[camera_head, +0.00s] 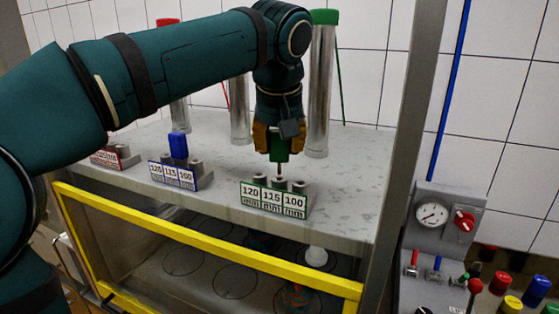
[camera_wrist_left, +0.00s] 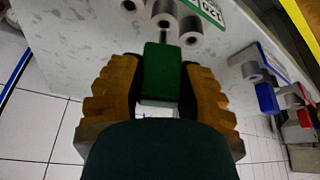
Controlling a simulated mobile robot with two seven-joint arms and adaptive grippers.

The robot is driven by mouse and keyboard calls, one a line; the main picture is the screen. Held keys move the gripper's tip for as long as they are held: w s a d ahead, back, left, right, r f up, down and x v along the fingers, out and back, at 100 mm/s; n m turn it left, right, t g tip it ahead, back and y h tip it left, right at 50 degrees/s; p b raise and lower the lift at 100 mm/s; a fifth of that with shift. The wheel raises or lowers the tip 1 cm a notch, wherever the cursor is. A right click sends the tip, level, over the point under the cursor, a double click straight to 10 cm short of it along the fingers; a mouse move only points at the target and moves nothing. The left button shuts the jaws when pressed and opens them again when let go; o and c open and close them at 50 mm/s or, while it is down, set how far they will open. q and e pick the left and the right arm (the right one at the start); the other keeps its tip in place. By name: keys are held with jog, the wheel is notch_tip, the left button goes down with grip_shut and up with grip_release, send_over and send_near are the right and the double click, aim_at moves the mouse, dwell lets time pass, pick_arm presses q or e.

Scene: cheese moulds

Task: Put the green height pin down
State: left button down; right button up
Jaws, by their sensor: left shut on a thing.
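My left gripper (camera_head: 279,145) is shut on the green height pin (camera_head: 280,157), with its orange fingers on both sides of the green head. The pin also shows between the fingers in the left wrist view (camera_wrist_left: 164,70). The pin is upright, with its thin metal rod pointing down at the middle socket of the green-labelled block (camera_head: 275,199), marked 120, 115 and 100 mm. The rod's tip is at or just above the socket mouth; I cannot tell whether it is inside. The block's sockets also show in the left wrist view (camera_wrist_left: 164,12). My right gripper is not in view.
A blue-labelled block (camera_head: 175,175) with a blue pin (camera_head: 178,146) stands to the left, and a red-labelled block (camera_head: 115,158) beyond it. Tall metal cylinders (camera_head: 319,95) stand behind. A yellow-framed opening (camera_head: 200,240) lies below the grey shelf (camera_head: 350,195). A control panel (camera_head: 440,225) is at right.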

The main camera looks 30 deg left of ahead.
aim_at(279, 161)
pick_arm(q)
jog(key=shift+f, duration=1.35)
jog(key=shift+f+b, duration=0.5)
jog(key=shift+b, duration=0.05)
jog(key=c, duration=0.7)
grip_release()
jog(key=shift+r, duration=0.1)
jog(key=shift+r, duration=0.1)
jog(key=shift+r+p, duration=0.25)
jog(key=shift+p, duration=0.1)
jog(key=p+v, duration=0.2)
jog(key=v, duration=1)
